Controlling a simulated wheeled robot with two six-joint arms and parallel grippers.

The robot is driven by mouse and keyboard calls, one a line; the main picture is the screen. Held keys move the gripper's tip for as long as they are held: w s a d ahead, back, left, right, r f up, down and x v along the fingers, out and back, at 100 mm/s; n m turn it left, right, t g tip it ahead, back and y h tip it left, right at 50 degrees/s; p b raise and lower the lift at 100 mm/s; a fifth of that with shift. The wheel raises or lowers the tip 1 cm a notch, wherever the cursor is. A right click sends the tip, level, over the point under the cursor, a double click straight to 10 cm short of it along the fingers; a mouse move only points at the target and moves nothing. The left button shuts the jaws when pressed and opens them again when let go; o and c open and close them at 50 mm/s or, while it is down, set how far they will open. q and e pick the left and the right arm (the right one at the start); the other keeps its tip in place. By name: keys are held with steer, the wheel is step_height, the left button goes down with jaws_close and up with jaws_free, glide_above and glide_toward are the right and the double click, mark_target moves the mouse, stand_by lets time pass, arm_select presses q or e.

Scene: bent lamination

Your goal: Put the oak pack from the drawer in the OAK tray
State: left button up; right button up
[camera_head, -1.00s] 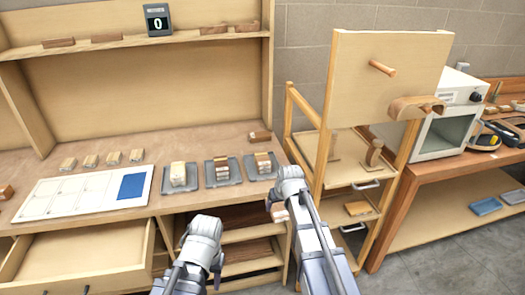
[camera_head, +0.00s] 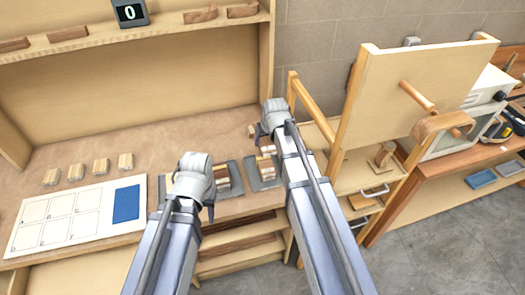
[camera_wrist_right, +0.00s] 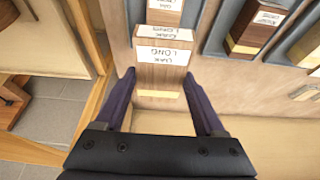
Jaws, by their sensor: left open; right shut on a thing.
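In the right wrist view, my right gripper (camera_wrist_right: 165,92) is shut on a brown wooden pack (camera_wrist_right: 162,74) whose white label reads "OAK LONG". Another labelled block (camera_wrist_right: 163,36) shows just beyond it. In the head view, my right gripper (camera_head: 262,132) is above the back of the bench, near the rightmost grey tray (camera_head: 252,183); the held pack is hard to make out there. My left gripper (camera_head: 208,208) is open over the bench's front part, partly hiding the middle tray (camera_head: 235,191) and most of the left one. Tray names are not readable.
A white board with a blue patch (camera_head: 126,204) and several small blocks (camera_head: 73,172) lie left on the bench. A wooden rack with a raised panel (camera_head: 420,95) stands right of my right arm. A shelf with a counter reading 0 (camera_head: 129,12) is above.

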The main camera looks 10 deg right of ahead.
mark_target(265, 162)
steer(key=shift+s, duration=0.2)
steer(key=shift+f+b, duration=0.4)
steer(key=shift+b, duration=0.15)
step_height(265, 162, down, 9)
steer(key=b, duration=0.9)
steer(key=shift+f, duration=0.25)
steer(key=o, duration=1.4)
steer(key=shift+r, duration=0.1)
